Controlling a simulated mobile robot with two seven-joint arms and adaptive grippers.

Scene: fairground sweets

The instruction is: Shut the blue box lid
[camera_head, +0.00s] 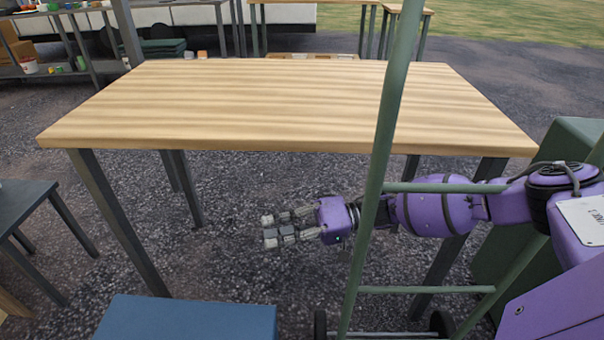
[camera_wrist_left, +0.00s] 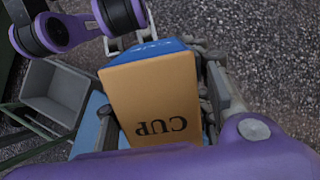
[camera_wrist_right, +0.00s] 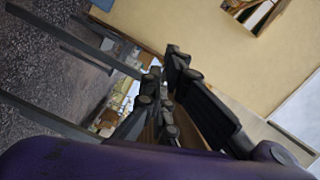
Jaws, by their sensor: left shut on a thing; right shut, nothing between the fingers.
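A flat blue surface (camera_head: 185,320), perhaps the blue box's lid, shows at the bottom edge of the head view, cut off by the frame. I cannot tell from this whether a lid is open or shut. In the left wrist view my left gripper (camera_wrist_left: 160,45) is shut on a carton (camera_wrist_left: 150,95) with a tan face marked CUP upside down and a blue side. My left gripper is outside the head view. My right gripper (camera_head: 290,228) is shut and empty, in front of and below the table top. It also shows in the right wrist view (camera_wrist_right: 163,85).
A bare wooden table (camera_head: 270,100) stands ahead. A green upright frame (camera_head: 385,140) with rungs crosses in front of my right arm. A dark small table (camera_head: 25,200) is at left. The left wrist view shows a grey open bin (camera_wrist_left: 57,92). Shelving stands at the back left.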

